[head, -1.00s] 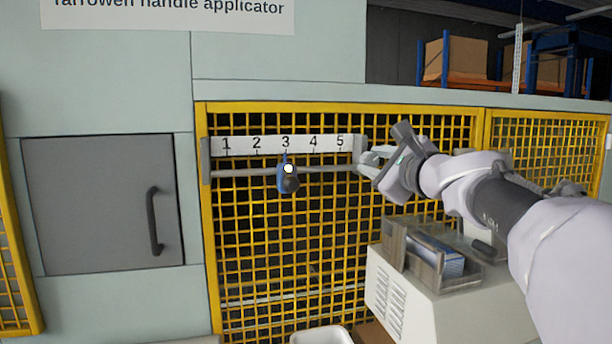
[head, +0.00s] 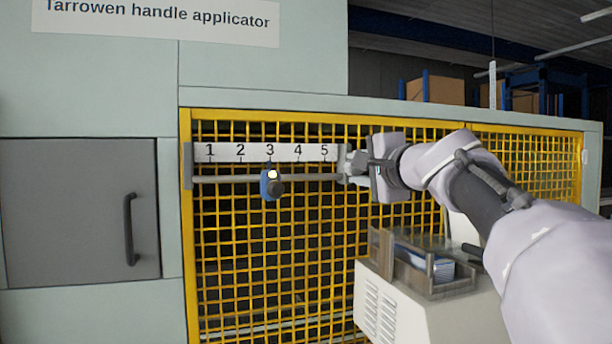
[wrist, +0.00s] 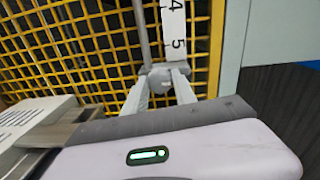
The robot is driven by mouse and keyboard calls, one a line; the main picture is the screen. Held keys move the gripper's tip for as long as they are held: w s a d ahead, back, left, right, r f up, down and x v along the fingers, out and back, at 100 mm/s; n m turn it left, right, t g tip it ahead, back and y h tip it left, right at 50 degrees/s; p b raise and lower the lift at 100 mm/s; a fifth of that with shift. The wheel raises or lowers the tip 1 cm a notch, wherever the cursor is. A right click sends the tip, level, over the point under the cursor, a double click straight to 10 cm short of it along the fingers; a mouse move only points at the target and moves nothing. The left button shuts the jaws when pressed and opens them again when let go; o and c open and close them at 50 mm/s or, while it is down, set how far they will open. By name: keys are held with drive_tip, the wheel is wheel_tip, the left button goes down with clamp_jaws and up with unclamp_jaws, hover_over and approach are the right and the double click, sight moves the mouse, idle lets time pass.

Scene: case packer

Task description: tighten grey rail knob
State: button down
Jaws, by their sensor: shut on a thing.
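The rail (head: 225,179) runs below a white scale (head: 255,152) marked 1 to 5. The grey rail knob (wrist: 160,77) is at the rail's right end near the 5, between my fingers in the wrist view. My gripper (wrist: 158,84) is shut on it, one finger on each side. In the head view my gripper (head: 349,171) meets the right end of the rail, and it mostly hides the knob there.
Yellow mesh (head: 260,250) lies close behind the rail. A grey door (head: 80,215) with a dark handle is at left. Below my arm, a white cabinet (head: 385,300) carries an open box (head: 425,275) with blue-and-white items.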

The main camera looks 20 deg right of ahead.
drive_tip(key=shift+r+n, duration=0.2)
drive_tip(key=shift+n, duration=0.2)
drive_tip(key=c, duration=1.5)
unclamp_jaws()
drive_tip(key=o, duration=0.5)
drive_tip(key=shift+w+f, duration=0.15)
